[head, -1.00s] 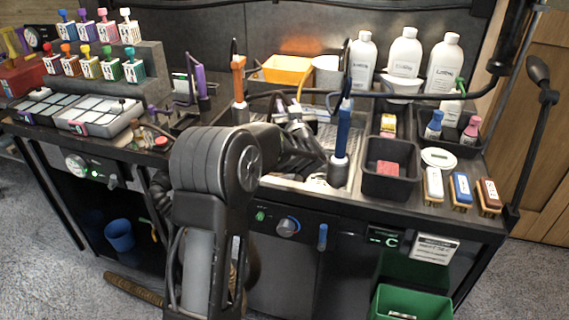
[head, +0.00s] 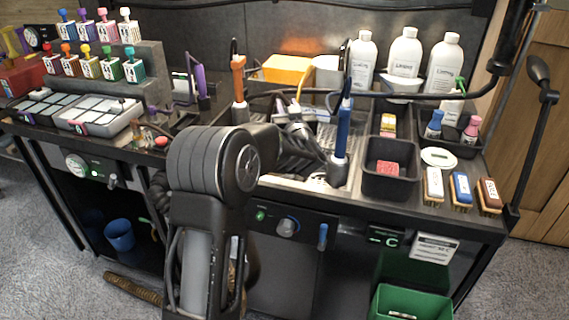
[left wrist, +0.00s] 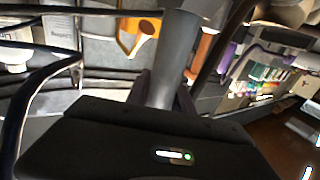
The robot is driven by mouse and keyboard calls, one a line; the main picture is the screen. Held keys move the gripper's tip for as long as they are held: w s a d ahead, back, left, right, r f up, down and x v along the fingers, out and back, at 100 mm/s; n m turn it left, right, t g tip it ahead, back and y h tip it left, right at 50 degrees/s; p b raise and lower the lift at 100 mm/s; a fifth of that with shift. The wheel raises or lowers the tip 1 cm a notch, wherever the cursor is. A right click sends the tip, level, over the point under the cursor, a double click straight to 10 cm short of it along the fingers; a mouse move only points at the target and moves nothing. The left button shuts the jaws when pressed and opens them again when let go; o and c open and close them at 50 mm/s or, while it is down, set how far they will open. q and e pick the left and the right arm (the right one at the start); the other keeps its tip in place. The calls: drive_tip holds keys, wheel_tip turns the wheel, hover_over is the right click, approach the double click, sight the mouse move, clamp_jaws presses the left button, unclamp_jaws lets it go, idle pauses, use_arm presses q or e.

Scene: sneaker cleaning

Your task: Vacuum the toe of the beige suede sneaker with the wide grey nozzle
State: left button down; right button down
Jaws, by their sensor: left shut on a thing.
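My left gripper (head: 306,152) reaches over the middle of the bench in the head view, partly hidden by its own arm. In the left wrist view its dark fingers (left wrist: 160,92) are shut on a grey tube-shaped part, which I take for the grey nozzle (left wrist: 172,62); it widens towards the top of that picture. The nozzle's working end is not clear. I cannot make out the beige suede sneaker in either view; my arm covers part of the work area. My right gripper is not in view.
A blue-handled tool (head: 343,130) stands close right of my gripper. An orange-handled tool (head: 238,80) and a purple one (head: 202,82) stand behind left. A black bin (head: 390,182), brushes (head: 461,187) and white bottles (head: 403,52) fill the right. A dark hose (head: 420,96) crosses behind.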

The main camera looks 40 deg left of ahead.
use_arm(q)
drive_tip(key=shift+s+d, duration=0.2)
drive_tip(key=shift+s, duration=0.6)
drive_tip(key=shift+s+d, duration=0.2)
drive_tip(key=shift+s, duration=0.6)
drive_tip(key=shift+r, duration=0.1)
idle(0.4)
wheel_tip(320, 180, up, 9)
drive_tip(key=p, duration=0.7)
idle(0.4)
